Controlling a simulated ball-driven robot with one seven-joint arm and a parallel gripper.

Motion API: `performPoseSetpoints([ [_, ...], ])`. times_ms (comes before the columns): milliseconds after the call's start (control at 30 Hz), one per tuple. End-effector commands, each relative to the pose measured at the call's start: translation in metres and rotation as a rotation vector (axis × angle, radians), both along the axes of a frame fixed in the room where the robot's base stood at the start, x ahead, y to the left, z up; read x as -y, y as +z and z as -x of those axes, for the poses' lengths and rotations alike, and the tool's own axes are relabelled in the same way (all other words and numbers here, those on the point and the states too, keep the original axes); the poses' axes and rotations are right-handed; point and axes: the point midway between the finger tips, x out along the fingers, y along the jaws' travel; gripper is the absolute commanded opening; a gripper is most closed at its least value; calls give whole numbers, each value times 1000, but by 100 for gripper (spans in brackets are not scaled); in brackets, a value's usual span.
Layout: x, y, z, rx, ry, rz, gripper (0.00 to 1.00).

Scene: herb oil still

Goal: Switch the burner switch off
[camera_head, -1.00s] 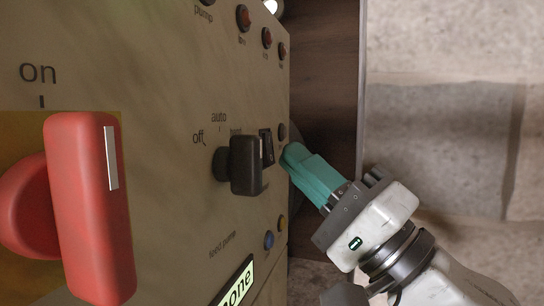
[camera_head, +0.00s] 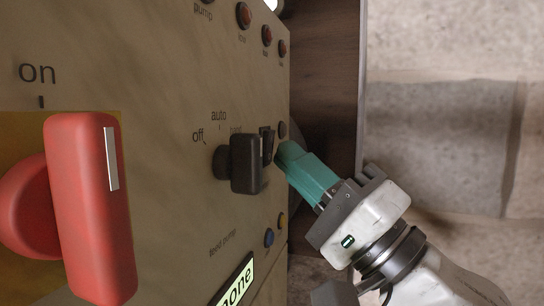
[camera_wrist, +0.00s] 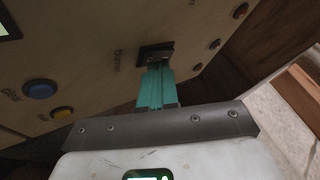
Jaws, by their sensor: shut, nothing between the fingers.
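The burner switch (camera_head: 267,143) is a small black switch on the beige panel, partly behind a black knob in the head view. In the wrist view the switch (camera_wrist: 155,54) sits straight ahead of the fingertips, beside a label that seems to read "burner". My gripper (camera_head: 284,152) has teal fingers, shut and empty. Its tips are at the right side of the switch in the head view. In the wrist view the fingertips (camera_wrist: 158,68) overlap the switch's lower edge; I cannot tell whether they touch it. The switch's position is not readable.
The black knob (camera_head: 246,164) marked off and auto stands out close to the switch. A large red handle (camera_head: 88,210) juts from the panel at left. Red lamps (camera_head: 267,37), a blue button (camera_head: 269,238) and a yellow button (camera_head: 283,221) are nearby. Open floor (camera_head: 440,130) lies right.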

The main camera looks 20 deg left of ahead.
Motion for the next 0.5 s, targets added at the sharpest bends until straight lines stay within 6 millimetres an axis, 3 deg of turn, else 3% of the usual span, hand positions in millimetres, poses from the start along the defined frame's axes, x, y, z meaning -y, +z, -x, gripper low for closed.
performPoseSetpoints([
  [500,13,1,0,0,-2,1,0],
])
